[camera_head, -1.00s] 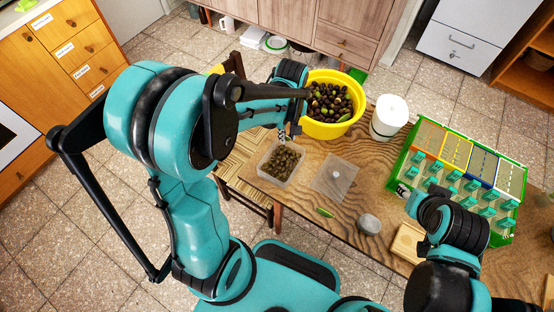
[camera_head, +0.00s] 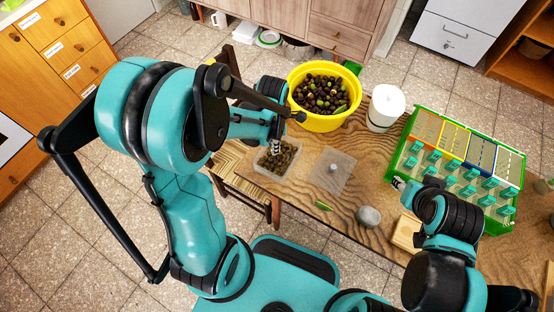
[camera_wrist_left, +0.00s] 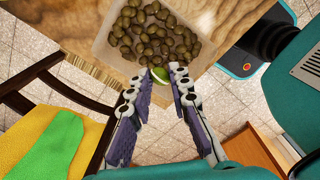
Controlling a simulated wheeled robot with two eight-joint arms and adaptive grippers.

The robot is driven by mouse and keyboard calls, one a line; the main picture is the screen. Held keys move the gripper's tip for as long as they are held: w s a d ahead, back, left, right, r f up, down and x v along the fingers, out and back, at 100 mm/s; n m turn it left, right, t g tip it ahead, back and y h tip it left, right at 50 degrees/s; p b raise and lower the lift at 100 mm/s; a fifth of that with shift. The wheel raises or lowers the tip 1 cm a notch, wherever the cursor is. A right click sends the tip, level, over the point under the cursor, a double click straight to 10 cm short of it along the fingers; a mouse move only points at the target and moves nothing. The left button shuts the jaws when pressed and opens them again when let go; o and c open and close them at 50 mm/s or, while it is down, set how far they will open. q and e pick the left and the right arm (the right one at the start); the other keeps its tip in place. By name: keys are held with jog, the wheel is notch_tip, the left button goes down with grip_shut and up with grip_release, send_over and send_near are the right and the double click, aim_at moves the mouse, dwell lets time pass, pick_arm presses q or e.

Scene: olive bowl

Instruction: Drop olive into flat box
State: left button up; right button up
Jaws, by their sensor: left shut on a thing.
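The flat box (camera_head: 257,165) is a clear, shallow container of brownish-green olives on the left part of the table. It also shows at the top of the left wrist view (camera_wrist_left: 101,42). My left gripper (camera_head: 276,146) is above this box in the head view. In the left wrist view its fingertips (camera_wrist_left: 165,72) are shut on a green olive (camera_wrist_left: 160,76), seen at the box's near edge. The yellow bowl (camera_head: 318,123) of dark and green olives stands behind. My right gripper (camera_head: 399,184) is mostly hidden by its arm; its jaw state is unclear.
A clear lid (camera_head: 332,170) lies right of the box, with a green chili-like item (camera_head: 324,206) and a grey stone-like object (camera_head: 368,216) nearer. A white canister (camera_head: 384,108) and a green organizer (camera_head: 414,124) stand to the right. A chair (camera_head: 232,152) stands at the table's left.

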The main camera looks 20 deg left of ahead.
pick_arm(q)
jog(key=shift+f+b, duration=1.2)
jog(key=shift+f, duration=0.7)
jog(key=o, duration=0.8)
jog(key=shift+c, duration=0.2)
jog(key=shift+r, duration=0.1)
notch_tip(320, 180, up, 12)
